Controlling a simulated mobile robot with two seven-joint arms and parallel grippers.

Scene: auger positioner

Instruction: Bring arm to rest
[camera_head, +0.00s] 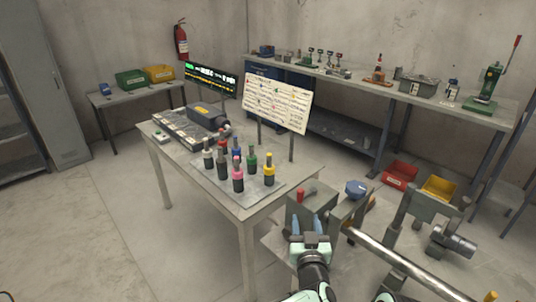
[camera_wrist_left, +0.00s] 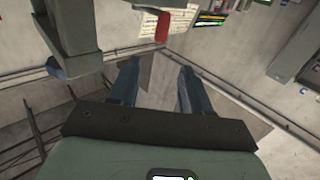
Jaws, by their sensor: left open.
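My left gripper (camera_head: 309,226) reaches up from the bottom middle of the head view. Its two blue fingers stand apart with nothing between them, in front of a grey machine block (camera_head: 303,196) with a red knob (camera_head: 300,196). In the left wrist view the open fingers (camera_wrist_left: 157,85) point at bare wall and floor, and a red cylinder (camera_wrist_left: 163,26) shows just beyond them. Whether the gripper touches the block I cannot tell. My right gripper is not in view.
A table (camera_head: 225,196) holds several colour-topped bottles (camera_head: 238,175) and a grey machine (camera_head: 203,115). A sign board (camera_head: 277,101) stands behind it. A workbench (camera_head: 420,98) with tools runs along the back wall. Red (camera_head: 398,175) and yellow (camera_head: 439,188) bins sit at right. Floor at left is clear.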

